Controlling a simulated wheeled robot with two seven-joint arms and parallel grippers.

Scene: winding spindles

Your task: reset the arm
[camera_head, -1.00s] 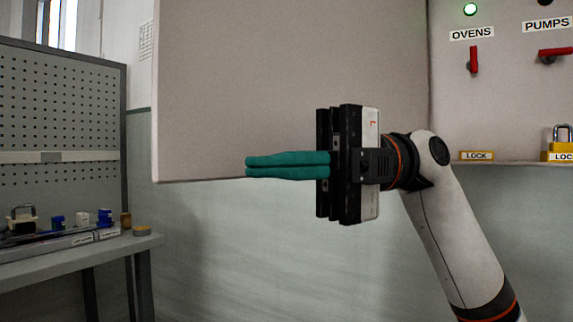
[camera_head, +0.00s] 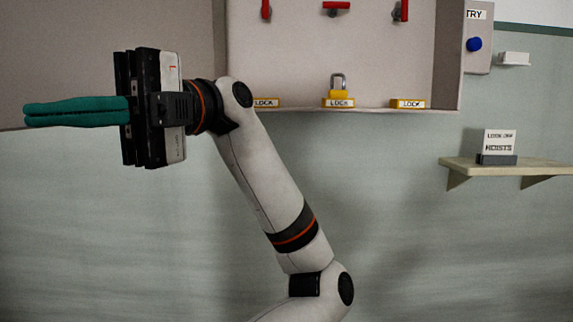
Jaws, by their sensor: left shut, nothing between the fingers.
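My left gripper (camera_head: 27,114) is at the left of the head view, with its teal fingers pointing left and closed together, nothing between them. Its white arm (camera_head: 265,185) rises from the bottom middle of the view. The gripper is in front of the open grey door panel (camera_head: 90,25) and overlaps its lower edge; I cannot tell the gap between them. My right gripper is not in view.
A grey cabinet (camera_head: 290,60) has red switches (camera_head: 337,8) and yellow lock plates on its bottom ledge. A padlock (camera_head: 338,85) stands on the middle plate. At right are a box with a blue button (camera_head: 474,44) and a shelf (camera_head: 530,168) holding a sign (camera_head: 498,148).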

